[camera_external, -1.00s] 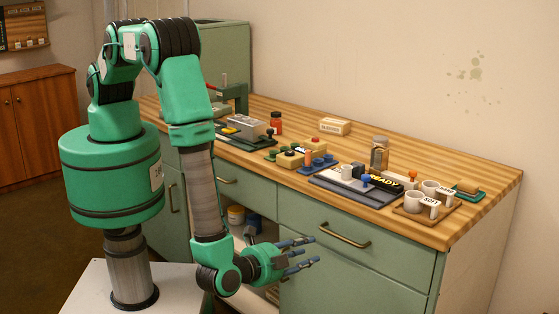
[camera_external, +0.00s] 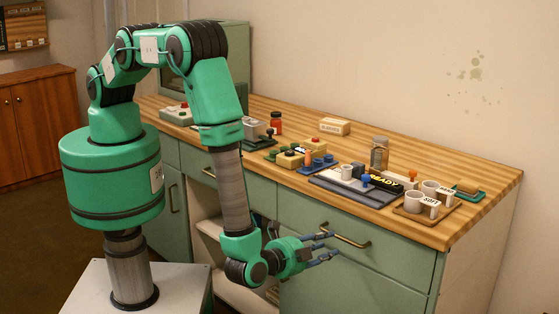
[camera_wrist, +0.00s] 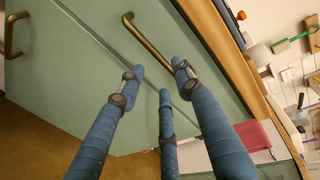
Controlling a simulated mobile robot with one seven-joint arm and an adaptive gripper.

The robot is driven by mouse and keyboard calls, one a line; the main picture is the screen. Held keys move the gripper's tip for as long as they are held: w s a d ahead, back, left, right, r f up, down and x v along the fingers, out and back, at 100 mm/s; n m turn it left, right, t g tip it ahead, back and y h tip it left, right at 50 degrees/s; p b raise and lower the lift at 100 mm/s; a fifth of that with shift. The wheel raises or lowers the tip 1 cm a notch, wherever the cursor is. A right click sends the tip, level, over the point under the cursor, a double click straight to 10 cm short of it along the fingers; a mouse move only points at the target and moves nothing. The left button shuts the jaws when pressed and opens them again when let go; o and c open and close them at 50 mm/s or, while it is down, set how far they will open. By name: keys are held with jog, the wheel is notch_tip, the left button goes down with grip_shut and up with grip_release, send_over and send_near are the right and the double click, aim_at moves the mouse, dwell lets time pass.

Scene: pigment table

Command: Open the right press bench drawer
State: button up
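The right drawer (camera_external: 380,256) of the green bench is closed, its front flush with the cabinet. Its brass bar handle (camera_external: 344,234) shows just right of my fingertips, and in the wrist view the handle (camera_wrist: 147,45) lies ahead of the fingers. My gripper (camera_external: 325,246) has its blue fingers spread and holds nothing. In the wrist view my gripper (camera_wrist: 160,80) has one fingertip close to the handle's lower end; I cannot tell whether it touches.
The wooden bench top (camera_external: 470,179) above carries cups, a tray (camera_external: 340,190) and small tools. Below left is an open shelf (camera_external: 238,296). A second handle (camera_wrist: 14,34) shows at the wrist view's left edge. Floor in front of the drawer looks clear.

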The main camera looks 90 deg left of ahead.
jog(key=shift+x, duration=2.8)
grip_shut()
